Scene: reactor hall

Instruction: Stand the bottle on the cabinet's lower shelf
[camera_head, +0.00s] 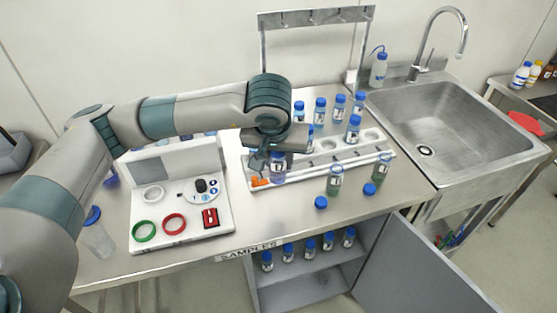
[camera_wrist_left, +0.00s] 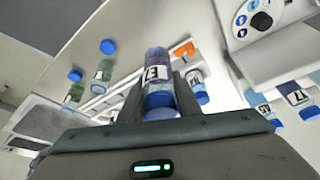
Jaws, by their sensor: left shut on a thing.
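My left gripper (camera_head: 268,158) is shut on a blue-capped bottle (camera_head: 278,172) above the front edge of the rack on the counter. In the left wrist view the bottle (camera_wrist_left: 157,70) sits between the two fingers, with a dark-lettered white label and its blue cap towards the camera. The cabinet (camera_head: 300,291) is under the counter, below a "SAMPLES" label, with its door (camera_head: 415,270) swung open to the right. Several blue-capped bottles (camera_head: 310,248) stand in a row on a shelf inside. The cabinet's bottom is partly cut off by the frame. My right gripper is out of view.
The white rack (camera_head: 345,160) holds several bottles and has empty holes. Two uncapped bottles (camera_head: 335,181) and loose blue caps (camera_head: 321,202) stand before it. A control panel (camera_head: 182,205) is at left, a sink (camera_head: 450,120) at right. A clear bottle (camera_head: 98,240) is near the left edge.

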